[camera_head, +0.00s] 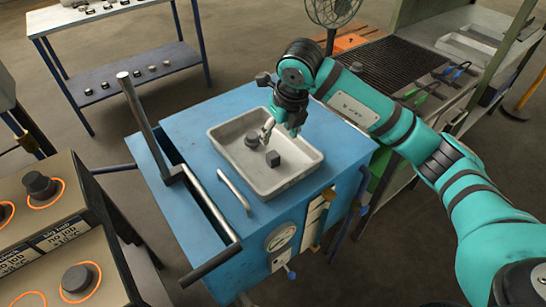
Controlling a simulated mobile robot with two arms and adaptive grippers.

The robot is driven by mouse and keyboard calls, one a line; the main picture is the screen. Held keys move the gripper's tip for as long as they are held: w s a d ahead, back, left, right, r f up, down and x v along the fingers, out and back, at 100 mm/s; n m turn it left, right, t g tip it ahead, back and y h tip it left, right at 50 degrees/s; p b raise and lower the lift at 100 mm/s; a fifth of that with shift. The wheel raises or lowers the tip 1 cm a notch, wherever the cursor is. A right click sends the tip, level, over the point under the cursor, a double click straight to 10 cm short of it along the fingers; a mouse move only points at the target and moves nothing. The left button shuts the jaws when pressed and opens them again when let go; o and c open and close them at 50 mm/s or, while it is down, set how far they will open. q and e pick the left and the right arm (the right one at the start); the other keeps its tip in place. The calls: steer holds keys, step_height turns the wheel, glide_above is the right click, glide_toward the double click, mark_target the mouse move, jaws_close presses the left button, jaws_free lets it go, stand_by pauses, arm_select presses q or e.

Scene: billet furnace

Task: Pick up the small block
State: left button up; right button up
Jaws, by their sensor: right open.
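A small dark block (273,159) lies in the pale tray (292,178) on top of the blue cart. A second dark piece (252,141) lies up and left of it in the same tray. My right gripper (268,132) is open and points down over the far part of the tray. Its fingertips are close to the second dark piece and above the small block in the picture. I cannot tell how high they are over the tray floor. Nothing shows between the fingers. My left gripper is not in view.
A control panel with dark knobs (40,186) is at the left. A shelf table (133,77) with small pieces stands behind. A grate and tongs are at upper right.

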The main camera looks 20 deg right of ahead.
mark_target(273, 154)
steer(key=x, duration=0.6)
steer(key=shift+w+a+f+p, duration=0.1)
steer(key=shift+f+p, duration=0.1)
steer(key=shift+p, duration=0.15)
steer(key=p+x, duration=0.1)
steer(key=x, duration=0.4)
steer(key=shift+d, duration=0.3)
steer(key=shift+f, duration=0.3)
steer(key=shift+r, duration=0.1)
jaws_close()
